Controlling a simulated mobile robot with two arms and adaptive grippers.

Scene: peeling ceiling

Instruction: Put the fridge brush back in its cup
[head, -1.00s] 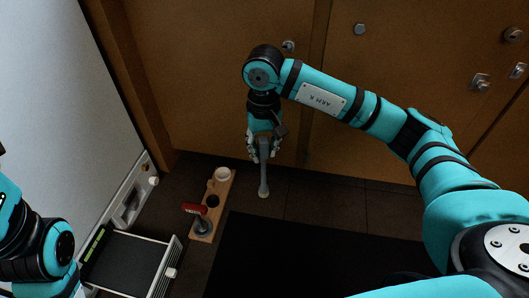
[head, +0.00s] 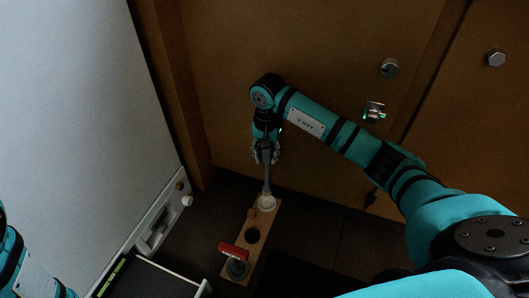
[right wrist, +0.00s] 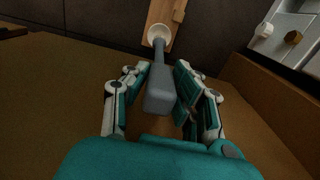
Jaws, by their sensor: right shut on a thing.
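My right gripper (head: 266,152) is shut on the grey handle of the brush (head: 266,178), which hangs nearly upright below it. In the right wrist view the handle (right wrist: 161,92) runs between the two fingers. The white cup (head: 267,203) is at the far end of a wooden holder (head: 262,222). The brush's lower end overlaps the cup's mouth in both views, and it also meets the cup in the right wrist view (right wrist: 158,33). I cannot tell how deep it reaches. My left gripper is out of view.
The holder also has a dark round opening (head: 252,236) and a red-topped tool (head: 234,252) at its near end. A brown cabinet front (head: 230,110) stands close behind. A pale panel (head: 80,90) and an open drawer-like tray (head: 150,280) are at left.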

